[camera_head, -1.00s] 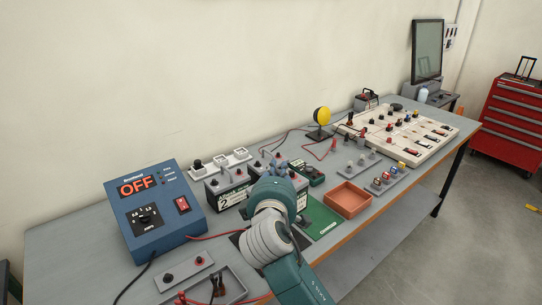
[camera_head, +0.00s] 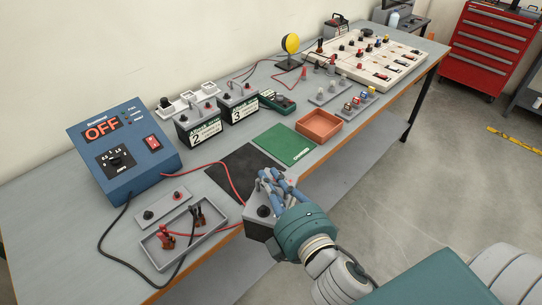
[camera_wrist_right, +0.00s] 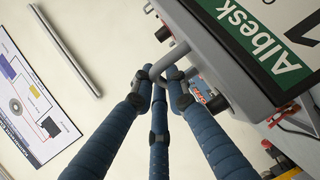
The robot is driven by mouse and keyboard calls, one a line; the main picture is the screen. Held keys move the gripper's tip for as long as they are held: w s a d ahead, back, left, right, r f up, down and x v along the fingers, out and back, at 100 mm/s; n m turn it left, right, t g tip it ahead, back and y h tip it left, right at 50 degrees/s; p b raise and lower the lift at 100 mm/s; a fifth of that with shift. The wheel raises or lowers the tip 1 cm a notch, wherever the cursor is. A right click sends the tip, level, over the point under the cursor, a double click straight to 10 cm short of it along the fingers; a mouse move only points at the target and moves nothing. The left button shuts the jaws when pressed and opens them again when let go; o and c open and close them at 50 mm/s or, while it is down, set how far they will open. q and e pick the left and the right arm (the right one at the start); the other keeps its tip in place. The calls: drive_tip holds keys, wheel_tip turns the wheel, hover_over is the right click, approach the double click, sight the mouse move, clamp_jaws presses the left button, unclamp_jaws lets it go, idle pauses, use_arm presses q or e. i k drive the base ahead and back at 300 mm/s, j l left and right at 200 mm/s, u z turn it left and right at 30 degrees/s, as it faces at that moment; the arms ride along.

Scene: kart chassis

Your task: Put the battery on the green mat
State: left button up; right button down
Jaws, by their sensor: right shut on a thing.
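My right gripper (camera_head: 272,180) is shut on the handle of a battery (camera_head: 259,229), a grey box with a dark terminal. The battery hangs at the front edge of the bench, partly hidden by the blue fingers. In the right wrist view the fingers (camera_wrist_right: 160,80) close around the handle loop, and the battery (camera_wrist_right: 243,50) shows a green "Albesk" label with a 1. The green mat (camera_head: 286,144) lies flat and empty on the bench, behind the gripper. My left gripper is not in view.
A black mat (camera_head: 238,165) lies left of the green mat. Batteries 2 (camera_head: 199,129) and 3 (camera_head: 238,104) stand behind. An orange tray (camera_head: 319,125) is right of the green mat. A blue power supply (camera_head: 125,150) and a grey lead tray (camera_head: 184,236) are at left.

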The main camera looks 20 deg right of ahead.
sight(282, 141)
drive_tip(key=l+u, duration=0.15)
drive_tip(key=u, duration=0.15)
drive_tip(key=l+u, duration=0.15)
drive_tip(key=u, duration=0.2)
drive_tip(key=k+l+u, duration=0.15)
drive_tip(key=l, duration=0.25)
drive_tip(key=k+l+u, duration=0.1)
drive_tip(key=l, duration=0.3)
drive_tip(key=k+l+u, duration=0.15)
drive_tip(key=l, duration=0.25)
drive_tip(key=k+l+u, duration=0.1)
drive_tip(key=l, duration=0.25)
drive_tip(key=k+l, duration=0.25)
drive_tip(key=l, duration=0.2)
drive_tip(key=k+l, duration=0.3)
drive_tip(key=l, duration=0.15)
